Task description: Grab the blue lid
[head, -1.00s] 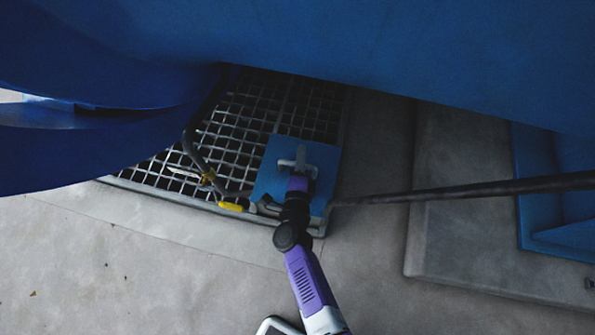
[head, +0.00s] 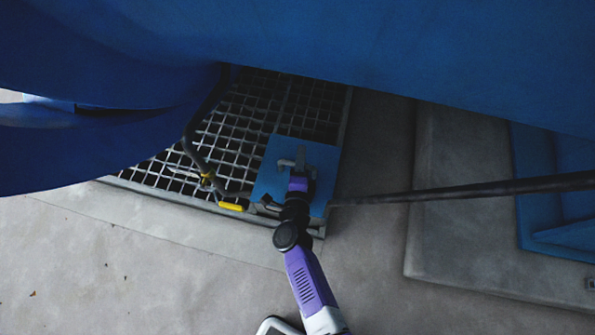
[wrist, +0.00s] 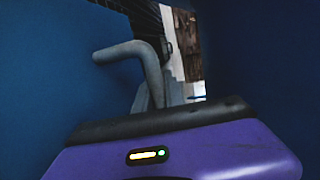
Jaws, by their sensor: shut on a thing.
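The blue lid (head: 268,180) is a square blue plate above the metal grating in the head view. A blue surface (wrist: 60,80) fills the left of the wrist view. My gripper (head: 298,165) reaches over the middle of the lid from the front, its grey tip shut. Its purple body (wrist: 190,152) shows at the bottom of the wrist view, with a bent grey piece (wrist: 148,65) beyond it. The gripper appears shut on part of the lid, but the exact contact is too small and partly hidden to see.
The metal grating (head: 236,130) lies behind and left of the lid. A dark hose with a yellow handle (head: 230,207) is beside the lid's left edge. A dark bar (head: 450,193) runs in from the right. Large blue bodywork (head: 330,40) overhangs the top. Concrete floor (head: 130,270) is open at front left.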

